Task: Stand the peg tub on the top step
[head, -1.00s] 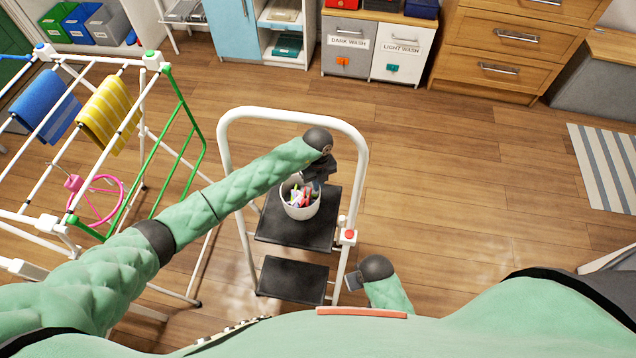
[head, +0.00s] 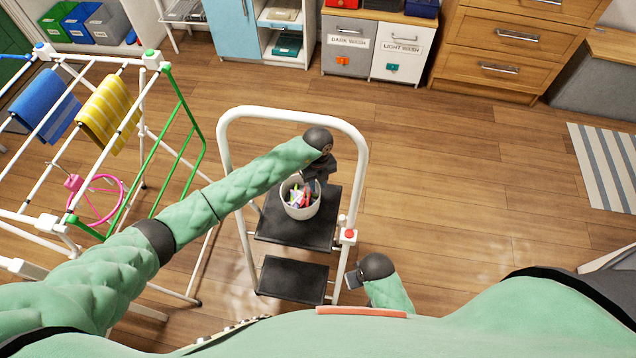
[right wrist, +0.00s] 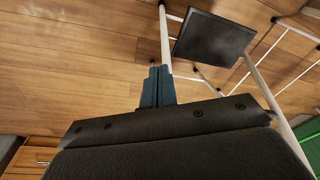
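The peg tub (head: 300,211), a white round tub with several coloured pegs in it, appears upright over the upper black step (head: 325,228) of the white-framed step stool. From above I cannot tell whether its base touches the step. My left gripper (head: 314,182) points down at the tub's far right rim. Its fingers are dark and partly hidden by the wrist, so their grip on the rim is unclear. My right gripper (head: 353,281) is low beside the stool's right side, away from the tub. In the right wrist view its fingers (right wrist: 157,88) are together and empty.
The stool's white handrail (head: 290,112) arches behind the tub. The lower step (head: 293,280) is bare. A drying rack (head: 150,60) with blue and yellow cloths stands at the left. Cabinets and drawers (head: 500,68) line the back.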

